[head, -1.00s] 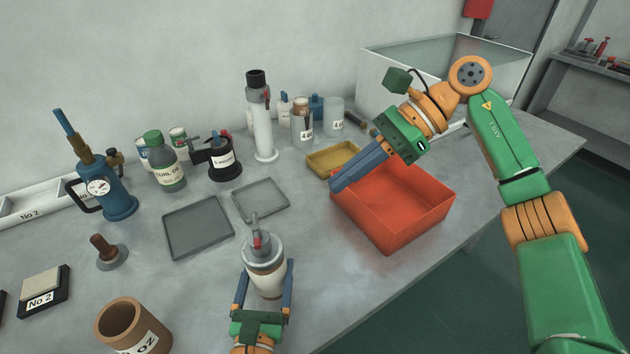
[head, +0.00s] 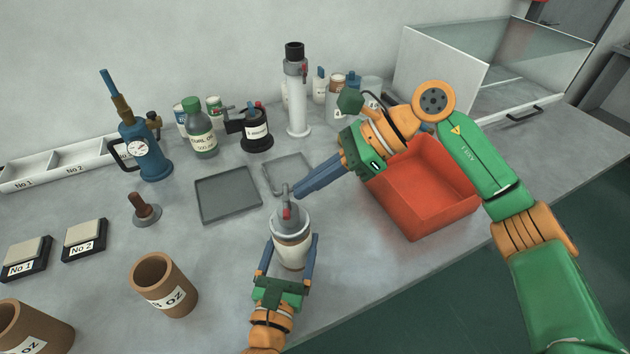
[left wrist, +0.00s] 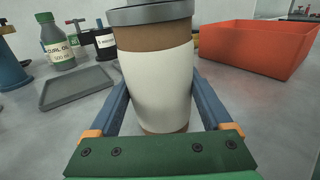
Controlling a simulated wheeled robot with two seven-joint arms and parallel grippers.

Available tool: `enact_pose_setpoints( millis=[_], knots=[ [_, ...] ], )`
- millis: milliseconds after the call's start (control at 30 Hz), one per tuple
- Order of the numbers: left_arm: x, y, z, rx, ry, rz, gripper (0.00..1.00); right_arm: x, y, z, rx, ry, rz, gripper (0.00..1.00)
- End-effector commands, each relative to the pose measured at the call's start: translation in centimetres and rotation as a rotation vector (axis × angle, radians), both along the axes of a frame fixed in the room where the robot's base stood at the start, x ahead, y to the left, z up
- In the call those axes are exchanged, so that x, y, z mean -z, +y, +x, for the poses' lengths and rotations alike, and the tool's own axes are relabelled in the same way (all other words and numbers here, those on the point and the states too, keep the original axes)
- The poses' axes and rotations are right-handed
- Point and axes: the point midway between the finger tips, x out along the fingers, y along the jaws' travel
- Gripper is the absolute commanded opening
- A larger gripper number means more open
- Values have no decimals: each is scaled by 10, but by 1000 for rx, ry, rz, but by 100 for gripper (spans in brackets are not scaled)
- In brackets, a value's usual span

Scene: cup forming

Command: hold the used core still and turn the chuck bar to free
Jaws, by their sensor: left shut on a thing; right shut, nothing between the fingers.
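The used core (head: 292,251) is a pale, white-banded cylinder with a grey chuck (head: 290,220) on its top. The chuck bar (head: 286,192) stands up from the chuck, with a red part beside it. My left gripper (head: 288,262) is shut on the core from the front, one blue finger on each side. In the left wrist view the core (left wrist: 165,85) is upright between the fingers, brown above and below its white band. My right gripper (head: 298,192) is shut and empty, its fingertips close to the chuck bar; I cannot tell whether they touch.
An orange-red bin (head: 425,195) stands under and beside my right arm. A dark grey tray (head: 228,194) and a smaller tray (head: 280,170) lie behind the core. A brown cup (head: 163,285) stands at left. A blue pump (head: 142,150) and bottle (head: 200,130) stand further back.

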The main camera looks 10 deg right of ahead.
Motion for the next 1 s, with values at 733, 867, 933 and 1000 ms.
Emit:
enact_pose_setpoints(
  millis=[733,867,933,1000],
  knots=[
    [3,0,-1,1,6,2,22,0,2,4,0,0,1,0],
    [3,0,-1,1,6,2,22,0,3,5,0,0,1,0],
    [3,0,-1,1,6,2,22,0,3,6,1,1,1,0],
    [3,0,-1,1,6,2,22,0,3,6,1,1,0,0]
  ],
)
